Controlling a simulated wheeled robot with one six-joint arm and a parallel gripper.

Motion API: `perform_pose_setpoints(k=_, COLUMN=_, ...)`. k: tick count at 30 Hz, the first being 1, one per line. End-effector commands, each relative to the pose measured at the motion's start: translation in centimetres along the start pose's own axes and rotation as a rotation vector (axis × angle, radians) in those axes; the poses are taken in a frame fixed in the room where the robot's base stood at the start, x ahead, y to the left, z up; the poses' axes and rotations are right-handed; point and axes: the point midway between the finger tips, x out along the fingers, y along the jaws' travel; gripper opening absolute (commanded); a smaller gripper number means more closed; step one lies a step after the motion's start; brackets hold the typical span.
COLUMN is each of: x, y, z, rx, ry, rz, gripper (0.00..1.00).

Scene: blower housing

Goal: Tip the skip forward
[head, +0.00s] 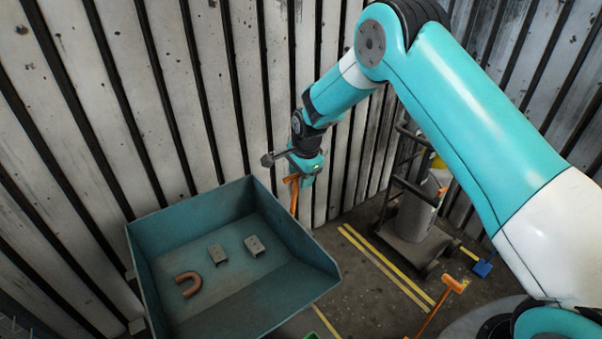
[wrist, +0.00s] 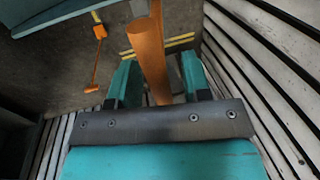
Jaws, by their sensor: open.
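The skip (head: 195,222) is a blue-green open-topped bin at the lower left of the head view. It holds a brown U-shaped piece (head: 189,285) and two small grey metal pieces (head: 237,250). An orange lever (head: 294,200) stands at the skip's far right side, its lower part hidden behind the skip wall. My gripper (head: 297,173) is at the top of this lever. In the wrist view the orange lever (wrist: 148,52) runs between my two open fingers; I cannot tell whether either touches it. An edge of the skip (wrist: 60,12) shows at the top left there.
A corrugated pale wall (head: 90,110) stands close behind the skip and gripper. A trolley with a grey cylinder (head: 415,215) stands to the right. Another orange-handled item (head: 440,303) is at the lower right. Floor with yellow lines (head: 385,262) lies clear between.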

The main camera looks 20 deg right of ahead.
Motion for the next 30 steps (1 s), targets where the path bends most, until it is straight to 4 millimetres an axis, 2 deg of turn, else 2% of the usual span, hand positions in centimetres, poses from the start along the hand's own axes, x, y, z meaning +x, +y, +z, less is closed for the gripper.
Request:
perform_pose_setpoints(k=4, x=1.0, y=0.0, z=0.0, rx=-0.001, ry=0.0, rz=0.001, gripper=0.44)
perform_pose_setpoints(k=13, x=1.3, y=0.0, z=0.0, rx=0.0, ry=0.0, rz=0.0, gripper=0.44)
perform_pose_setpoints(k=14, x=1.3, y=0.0, z=0.0, rx=0.0, ry=0.0, rz=0.0, gripper=0.4)
perform_pose_setpoints(k=19, x=1.3, y=0.0, z=0.0, rx=0.0, ry=0.0, rz=0.0, gripper=0.01)
perform_pose_setpoints(k=26, x=1.3, y=0.0, z=0.1, rx=-0.002, ry=0.0, rz=-0.002, gripper=0.0)
perform_pose_setpoints(k=30, x=1.6, y=-0.4, z=0.8, rx=-0.014, ry=-0.002, rz=-0.015, gripper=0.0)
